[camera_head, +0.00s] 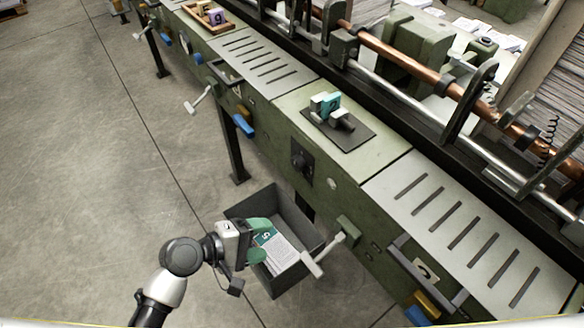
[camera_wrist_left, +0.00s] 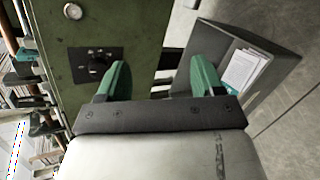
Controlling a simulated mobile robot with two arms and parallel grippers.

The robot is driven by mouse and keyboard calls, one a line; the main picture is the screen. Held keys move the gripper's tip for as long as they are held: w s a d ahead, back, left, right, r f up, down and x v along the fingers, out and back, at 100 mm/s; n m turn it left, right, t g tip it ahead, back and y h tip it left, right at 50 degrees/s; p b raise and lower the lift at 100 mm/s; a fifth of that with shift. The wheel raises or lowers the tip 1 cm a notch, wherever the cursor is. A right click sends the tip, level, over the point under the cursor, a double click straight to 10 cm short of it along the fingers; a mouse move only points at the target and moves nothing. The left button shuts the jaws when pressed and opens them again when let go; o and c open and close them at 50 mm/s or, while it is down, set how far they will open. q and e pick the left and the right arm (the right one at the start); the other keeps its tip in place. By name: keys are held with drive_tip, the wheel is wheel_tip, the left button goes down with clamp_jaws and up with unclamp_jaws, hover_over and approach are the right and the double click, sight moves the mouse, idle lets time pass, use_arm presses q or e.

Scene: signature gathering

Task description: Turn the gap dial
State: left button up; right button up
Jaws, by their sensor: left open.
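The gap dial (camera_head: 301,162) is a black knob on a dark square plate on the green front of the machine. It also shows in the left wrist view (camera_wrist_left: 97,66), left of the fingers. My left gripper (camera_head: 262,240) is open, with green fingertips apart and nothing between them. In the head view it is below and left of the dial, over the grey bin, and not touching the dial. The fingers also show in the left wrist view (camera_wrist_left: 160,78). My right gripper is not in view.
A dark grey bin (camera_head: 245,207) with printed papers (camera_head: 283,252) stands under the machine front. A light lever handle (camera_head: 326,255) sticks out right of the bin. A teal block device (camera_head: 325,104) sits on a black plate above the dial. Floor at left is clear.

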use_arm(q)
drive_tip(key=w+r+n+t+h, duration=0.2)
drive_tip(key=w+n+h, duration=0.1)
drive_tip(key=w+n, duration=0.3)
drive_tip(key=n+t, duration=0.3)
drive_tip(key=n, duration=0.7)
approach(295, 165)
drive_tip(key=shift+m, duration=0.3)
drive_tip(key=x, duration=0.9)
drive_tip(key=shift+w+p, duration=0.1)
drive_tip(key=shift+p, duration=0.25)
drive_tip(key=c, duration=0.9)
